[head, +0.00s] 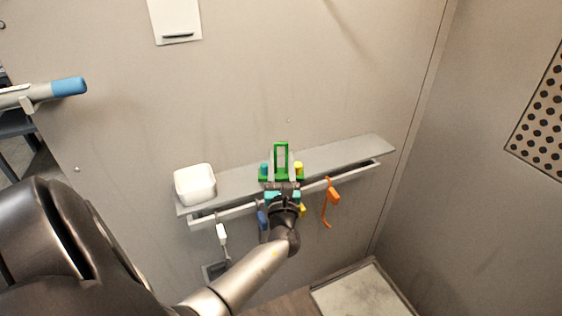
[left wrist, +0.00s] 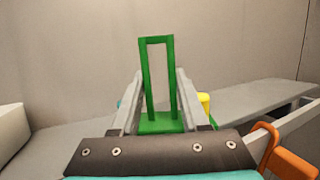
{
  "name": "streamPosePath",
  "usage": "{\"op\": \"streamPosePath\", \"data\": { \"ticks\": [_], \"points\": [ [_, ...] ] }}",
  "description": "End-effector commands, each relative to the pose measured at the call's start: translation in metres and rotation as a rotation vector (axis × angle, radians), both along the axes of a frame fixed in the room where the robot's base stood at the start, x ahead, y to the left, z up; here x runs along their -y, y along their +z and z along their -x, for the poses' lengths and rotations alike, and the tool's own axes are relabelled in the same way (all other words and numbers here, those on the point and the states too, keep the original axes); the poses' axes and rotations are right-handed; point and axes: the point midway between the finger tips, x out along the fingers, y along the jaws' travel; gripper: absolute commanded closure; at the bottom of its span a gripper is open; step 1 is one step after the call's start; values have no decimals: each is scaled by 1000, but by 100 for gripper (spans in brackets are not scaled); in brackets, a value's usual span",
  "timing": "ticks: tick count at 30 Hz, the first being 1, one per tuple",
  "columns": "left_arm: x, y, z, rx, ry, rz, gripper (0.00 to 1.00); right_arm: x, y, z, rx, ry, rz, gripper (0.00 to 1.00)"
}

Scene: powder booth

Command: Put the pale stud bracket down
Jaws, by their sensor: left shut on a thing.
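My left gripper (head: 281,173) is over the middle of the grey wall shelf (head: 345,150), shut on a green bracket (head: 281,144). The bracket has a tall upright rectangular frame rising from a green base. A teal stud (head: 264,169) and a yellow stud (head: 299,168) show on either side of it. In the left wrist view the green frame (left wrist: 169,75) stands upright between my two grey fingers. The held bracket looks green, not pale. I cannot tell whether its base touches the shelf. My right gripper is not in view.
A white tub (head: 195,184) stands on the shelf's left end. The shelf is bare to the right. A rail (head: 345,172) runs along its front, with an orange hook-like item (head: 332,198) and a white item (head: 222,235) hanging. A blue-ended tube (head: 70,86) is at the upper left.

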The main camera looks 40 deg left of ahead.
Motion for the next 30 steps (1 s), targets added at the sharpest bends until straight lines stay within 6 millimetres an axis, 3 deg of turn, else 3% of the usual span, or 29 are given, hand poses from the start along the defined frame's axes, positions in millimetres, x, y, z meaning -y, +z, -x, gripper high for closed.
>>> {"op": "streamPosePath", "data": {
  "ticks": [1, 8, 17, 23, 30],
  "points": [
    [3, -16, 2, -28, -8, 24, 52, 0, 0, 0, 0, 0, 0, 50],
    [4, -18, 2, -30, -11, 28, 26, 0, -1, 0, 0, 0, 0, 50],
    [5, -17, 2, -30, -13, 29, 25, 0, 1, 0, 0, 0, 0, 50],
    [5, -3, 2, -29, -13, 29, 25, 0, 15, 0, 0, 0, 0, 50],
    [42, -17, 40, -27, -11, 24, 25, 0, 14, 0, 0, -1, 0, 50]
  ]
}}
